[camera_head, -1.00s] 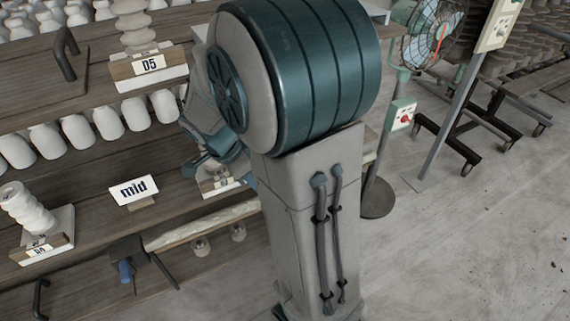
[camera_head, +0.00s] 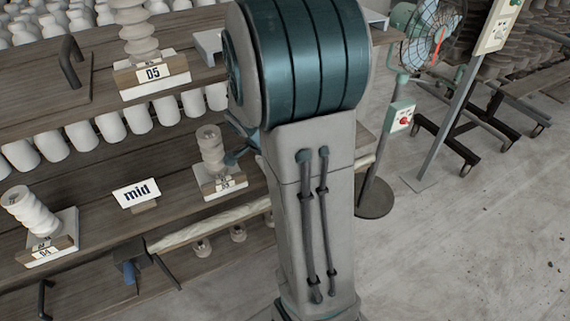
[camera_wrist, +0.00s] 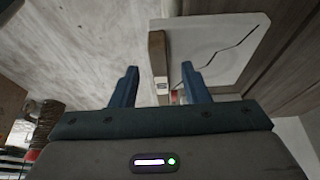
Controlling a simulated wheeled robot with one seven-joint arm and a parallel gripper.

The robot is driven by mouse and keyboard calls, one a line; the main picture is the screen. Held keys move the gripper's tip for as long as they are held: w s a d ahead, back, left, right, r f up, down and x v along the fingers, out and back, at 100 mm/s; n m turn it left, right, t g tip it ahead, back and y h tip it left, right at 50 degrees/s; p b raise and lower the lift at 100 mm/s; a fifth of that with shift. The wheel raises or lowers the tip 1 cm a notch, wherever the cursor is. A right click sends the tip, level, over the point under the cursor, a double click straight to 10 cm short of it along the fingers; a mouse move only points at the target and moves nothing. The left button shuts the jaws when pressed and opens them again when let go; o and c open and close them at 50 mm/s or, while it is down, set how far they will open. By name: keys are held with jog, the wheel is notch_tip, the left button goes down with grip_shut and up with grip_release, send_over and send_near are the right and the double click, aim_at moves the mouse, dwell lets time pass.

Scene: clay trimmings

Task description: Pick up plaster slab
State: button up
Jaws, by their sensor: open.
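In the wrist view a pale plaster slab (camera_wrist: 225,35) with a dark crack lies flat on wooden boards. A brown wooden strip (camera_wrist: 157,48) with a small light label runs along its left edge. My gripper (camera_wrist: 158,78) is open, its two blue fingers apart. The strip's label end shows between and beyond the fingertips, and the right finger overlaps the slab's near part in the picture. I cannot tell if they touch.
Labelled stacks stand on the shelves: D5 (camera_head: 152,75), one at the left (camera_head: 47,240) and one beside my arm (camera_head: 219,180). A fan (camera_head: 432,35) stands behind right.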

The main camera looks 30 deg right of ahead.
jog(key=d, duration=0.2)
jog(key=shift+s+d+f+p, duration=0.1)
jog(key=shift+s+d+p, duration=0.05)
jog(key=shift+d+p, duration=0.2)
jog(key=shift+f, duration=0.45)
jog(key=shift+f+b, duration=0.25)
jog(key=shift+b, duration=0.45)
grip_shut()
